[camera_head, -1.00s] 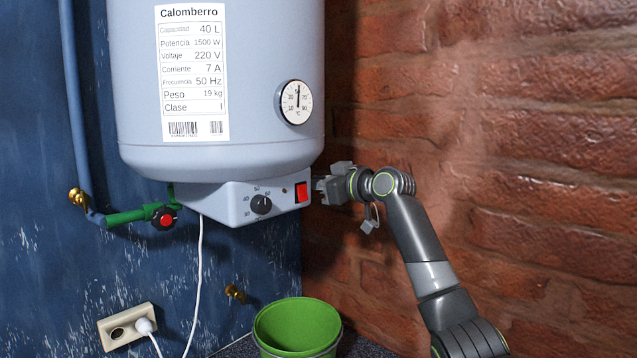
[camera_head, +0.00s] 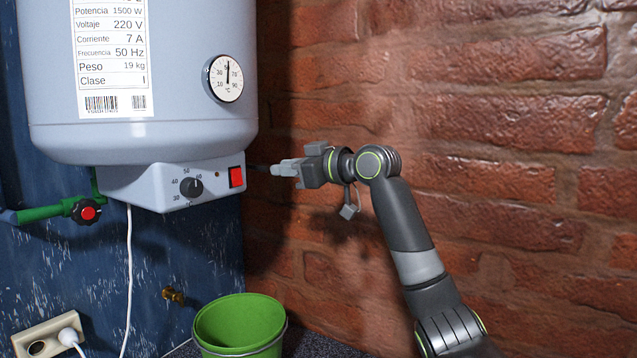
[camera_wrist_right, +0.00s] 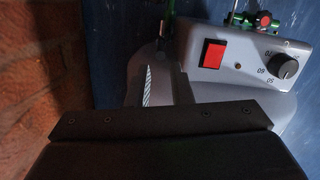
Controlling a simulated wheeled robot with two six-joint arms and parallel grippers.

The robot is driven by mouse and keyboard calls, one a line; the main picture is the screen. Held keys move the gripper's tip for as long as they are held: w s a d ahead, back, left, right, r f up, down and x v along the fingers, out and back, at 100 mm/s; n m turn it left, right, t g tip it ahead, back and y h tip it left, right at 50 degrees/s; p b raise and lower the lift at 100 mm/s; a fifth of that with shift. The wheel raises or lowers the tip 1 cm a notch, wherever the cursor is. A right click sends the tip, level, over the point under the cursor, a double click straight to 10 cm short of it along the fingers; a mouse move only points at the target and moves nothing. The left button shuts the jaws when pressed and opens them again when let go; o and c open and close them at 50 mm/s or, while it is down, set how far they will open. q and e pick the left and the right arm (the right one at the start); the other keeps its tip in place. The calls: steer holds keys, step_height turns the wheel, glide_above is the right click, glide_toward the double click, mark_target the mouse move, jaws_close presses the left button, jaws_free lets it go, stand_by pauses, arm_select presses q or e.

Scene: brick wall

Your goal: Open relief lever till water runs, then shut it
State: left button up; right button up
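The water heater (camera_head: 150,135) hangs at the left, with a control box (camera_head: 140,186) under it. I cannot make out the relief lever in either view. My right gripper (camera_head: 276,168) is just right of the box and its red switch (camera_head: 236,177), with a visible gap between them. Whether its fingers are open or shut is unclear. In the right wrist view, the red switch (camera_wrist_right: 213,52) and the dial (camera_wrist_right: 284,66) are ahead. A dark finger-like part and a pale striped strip (camera_wrist_right: 148,86) show there. My left gripper is not in view. No running water shows.
A green bucket (camera_head: 240,325) stands below the heater; its bottom is hidden. A green pipe with a red-knobbed valve (camera_head: 88,210) is left of the box. A white cord (camera_head: 128,280) hangs near a wall socket (camera_head: 50,335).

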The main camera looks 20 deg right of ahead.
steer(key=b+v, duration=0.2)
steer(key=v, duration=0.5)
steer(key=shift+s+d+b, duration=0.2)
steer(key=shift+s+b, duration=0.1)
steer(key=shift+s, duration=0.1)
steer(key=shift+r, duration=0.1)
